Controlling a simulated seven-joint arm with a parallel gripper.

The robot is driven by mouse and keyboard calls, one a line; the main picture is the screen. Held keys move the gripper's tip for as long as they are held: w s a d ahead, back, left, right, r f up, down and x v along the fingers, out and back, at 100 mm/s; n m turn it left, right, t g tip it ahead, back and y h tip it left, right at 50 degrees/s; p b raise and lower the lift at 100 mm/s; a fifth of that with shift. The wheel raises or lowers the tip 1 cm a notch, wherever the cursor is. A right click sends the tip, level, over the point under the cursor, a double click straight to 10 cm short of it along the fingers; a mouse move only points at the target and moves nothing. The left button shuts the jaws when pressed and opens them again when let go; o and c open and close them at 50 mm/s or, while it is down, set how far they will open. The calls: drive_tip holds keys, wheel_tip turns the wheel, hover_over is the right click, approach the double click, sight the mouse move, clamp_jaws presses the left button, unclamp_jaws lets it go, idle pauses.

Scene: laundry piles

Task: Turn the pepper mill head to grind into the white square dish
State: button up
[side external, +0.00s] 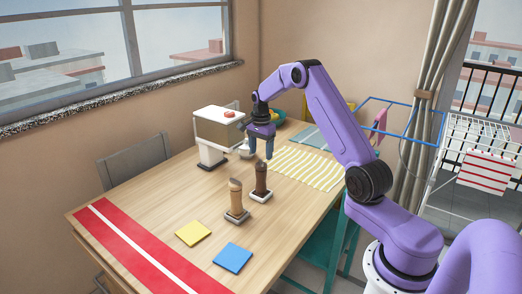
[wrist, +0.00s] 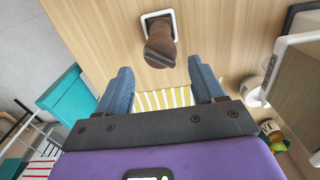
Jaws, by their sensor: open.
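A dark brown mill (side external: 261,178) stands upright on a small pale square dish (side external: 261,197) near the middle of the table. My gripper (side external: 261,155) points down, open and empty, behind and above the dark mill. In the wrist view, one brown mill (wrist: 159,46) stands on a white-rimmed square dish (wrist: 145,18), beyond my open fingertips (wrist: 160,68) and roughly centred between them. The second mill does not show there.
A white boxy appliance (side external: 218,128) stands at the table's back left. A yellow-and-white striped cloth (side external: 307,167) lies right of my gripper. Yellow (side external: 193,233) and blue (side external: 233,257) squares lie in front. A red runner (side external: 140,250) covers the left end.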

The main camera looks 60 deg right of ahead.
sight(261, 160)
drive_tip(key=shift+f, duration=3.45)
drive_tip(key=c, duration=0.7)
drive_tip(key=shift+o, duration=0.2)
drive_tip(key=m, duration=0.3)
drive_tip(key=shift+m, duration=0.3)
drive_tip(key=m, duration=0.4)
